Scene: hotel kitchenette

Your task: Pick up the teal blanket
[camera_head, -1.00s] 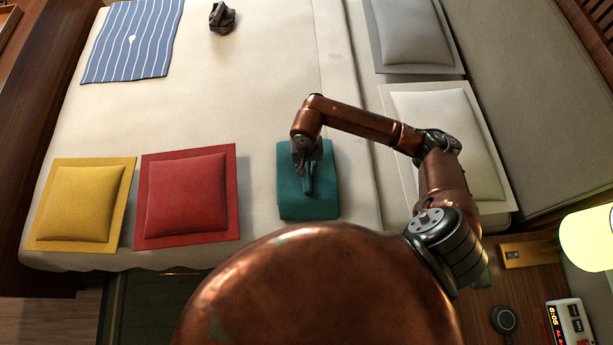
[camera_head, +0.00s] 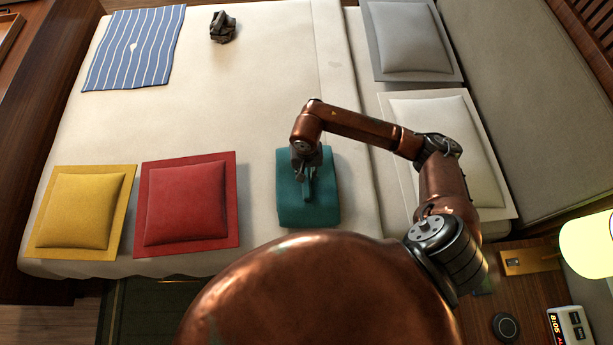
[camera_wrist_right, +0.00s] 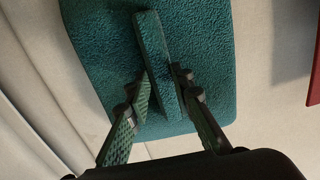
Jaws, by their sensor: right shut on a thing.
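The teal blanket (camera_head: 324,211) is a folded block on the bed, right of the red cushion. My right gripper (camera_head: 307,182) comes down over it from above. In the right wrist view the blanket (camera_wrist_right: 205,50) fills the upper middle, and a narrow raised teal ridge of it stands between the two fingers of my right gripper (camera_wrist_right: 161,82). The gripper is shut on this ridge. The blanket appears to rest on the bed; I cannot see a gap under it. My left gripper is not in view.
Red (camera_head: 187,202) and yellow (camera_head: 80,212) cushions lie to the left. A striped blue cloth (camera_head: 134,47) and a dark lumpy object (camera_head: 223,27) lie farther back. Pale pillows (camera_head: 445,130) are at the right. A nightstand (camera_head: 510,290) with a lamp (camera_head: 588,243) and clock (camera_head: 570,327) stands front right.

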